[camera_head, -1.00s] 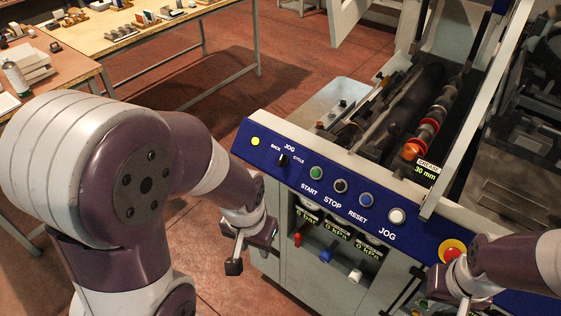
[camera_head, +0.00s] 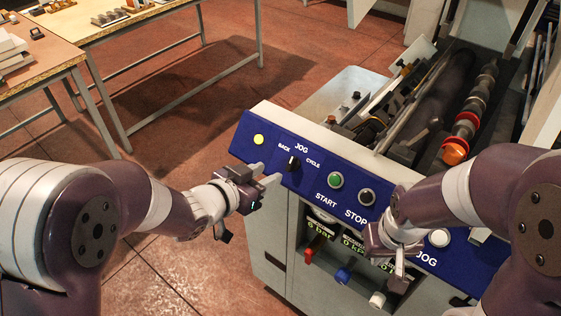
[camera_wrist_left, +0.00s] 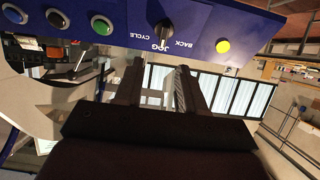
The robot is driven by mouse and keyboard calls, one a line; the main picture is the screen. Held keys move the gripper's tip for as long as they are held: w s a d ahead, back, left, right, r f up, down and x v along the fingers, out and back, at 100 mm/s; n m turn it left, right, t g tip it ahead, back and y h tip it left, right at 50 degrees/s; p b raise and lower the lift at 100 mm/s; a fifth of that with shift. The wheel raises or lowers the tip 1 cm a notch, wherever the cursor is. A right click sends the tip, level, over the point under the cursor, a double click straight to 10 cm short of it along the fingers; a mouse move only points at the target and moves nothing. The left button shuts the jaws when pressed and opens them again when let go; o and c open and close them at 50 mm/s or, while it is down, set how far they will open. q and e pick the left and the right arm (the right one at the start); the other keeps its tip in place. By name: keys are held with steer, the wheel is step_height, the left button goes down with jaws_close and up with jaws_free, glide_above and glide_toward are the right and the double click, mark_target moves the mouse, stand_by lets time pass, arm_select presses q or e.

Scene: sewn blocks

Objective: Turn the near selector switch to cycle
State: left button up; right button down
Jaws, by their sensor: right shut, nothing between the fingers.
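The selector switch (camera_head: 293,162) is a black knob on the blue panel (camera_head: 262,128), with BACK, JOG and CYCLE labels around it. Its knob appears to point about toward JOG. It also shows in the left wrist view (camera_wrist_left: 164,33), upside down, just beyond the fingertips. My left gripper (camera_head: 264,174) is open, its fingers apart and empty, just left of and below the switch; it does not appear to touch it. The left wrist view shows the gap between the fingers (camera_wrist_left: 158,66). My right gripper (camera_head: 396,266) is shut and empty, in front of the panel's lower edge.
A yellow lamp (camera_head: 258,140) is left of the switch. A green START button (camera_head: 335,180) and a dark STOP button (camera_head: 366,197) are to its right. Red, blue (camera_head: 343,275) and white knobs are below the panel. Open floor (camera_head: 190,100) lies left of the machine.

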mark_target(291, 161)
arm_select(q)
steer(key=x, duration=0.8)
steer(key=shift+w+a+f, duration=0.1)
steer(key=shift+w+f, duration=0.2)
steer(key=shift+w, duration=0.15)
steer(key=shift+w+d+f, duration=0.1)
steer(key=shift+w+d, duration=0.15)
steer(key=shift+d, duration=0.15)
steer(key=shift+w+f, duration=0.1)
steer(key=shift+w, duration=0.05)
jaws_close()
